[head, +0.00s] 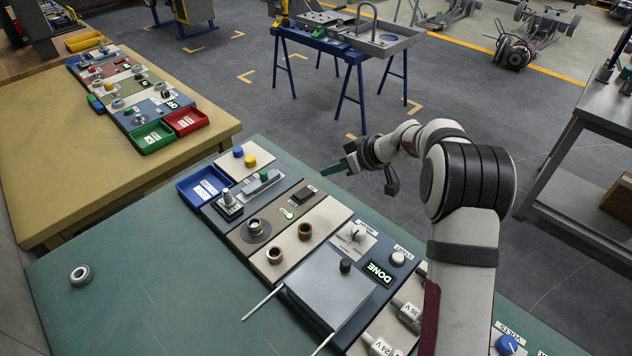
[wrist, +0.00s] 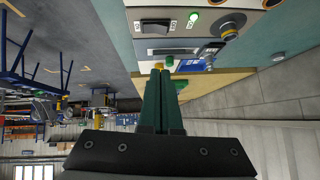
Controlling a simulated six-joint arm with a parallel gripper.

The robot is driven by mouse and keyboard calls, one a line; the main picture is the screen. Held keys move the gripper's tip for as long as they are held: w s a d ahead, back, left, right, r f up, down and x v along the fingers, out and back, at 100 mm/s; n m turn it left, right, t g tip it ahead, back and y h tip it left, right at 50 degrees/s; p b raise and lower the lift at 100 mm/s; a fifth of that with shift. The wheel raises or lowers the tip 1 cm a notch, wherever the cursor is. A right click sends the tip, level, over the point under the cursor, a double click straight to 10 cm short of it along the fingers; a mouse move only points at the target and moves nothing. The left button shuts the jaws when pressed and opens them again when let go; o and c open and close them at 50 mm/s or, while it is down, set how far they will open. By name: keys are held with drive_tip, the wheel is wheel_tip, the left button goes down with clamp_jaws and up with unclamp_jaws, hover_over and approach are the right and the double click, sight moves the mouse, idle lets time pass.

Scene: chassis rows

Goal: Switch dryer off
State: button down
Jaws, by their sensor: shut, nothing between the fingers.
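A black rocker switch (head: 305,194) sits on a brown panel section of the near console, beside a lit green lamp (head: 287,214). In the wrist view the switch (wrist: 155,26) and the glowing green lamp (wrist: 194,17) show near the top. I cannot read a label naming the dryer. My gripper (head: 330,171) is shut and empty, above and to the right of the switch in the head view, apart from the console. Its green fingers (wrist: 160,75) lie together in the wrist view. Which way the rocker is tipped I cannot tell.
The console also holds a slider with a green knob (head: 265,178), a blue tray (head: 190,197), a lidded grey box (head: 325,285) with rods, and a lit DONE display (head: 380,273). A metal ring (head: 80,275) lies on the green table (head: 130,290), otherwise clear at left.

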hover_over(302, 191)
drive_tip(key=s+d, duration=0.2)
drive_tip(key=s, duration=0.1)
drive_tip(key=f, duration=0.7)
drive_tip(key=shift+w+a, duration=0.1)
drive_tip(key=shift+w, duration=0.1)
drive_tip(key=f, duration=0.3)
drive_tip(key=shift+a+f, duration=0.15)
drive_tip(key=shift+a, duration=0.1)
drive_tip(key=shift+s+f, duration=0.1)
drive_tip(key=shift+f, duration=0.3)
drive_tip(key=shift+s+a+f, duration=0.1)
drive_tip(key=shift+a+f, duration=0.05)
drive_tip(key=shift+f, duration=0.1)
drive_tip(key=shift+w+d+r, duration=0.1)
drive_tip(key=shift+w+d, duration=0.45)
drive_tip(key=shift+d, duration=0.05)
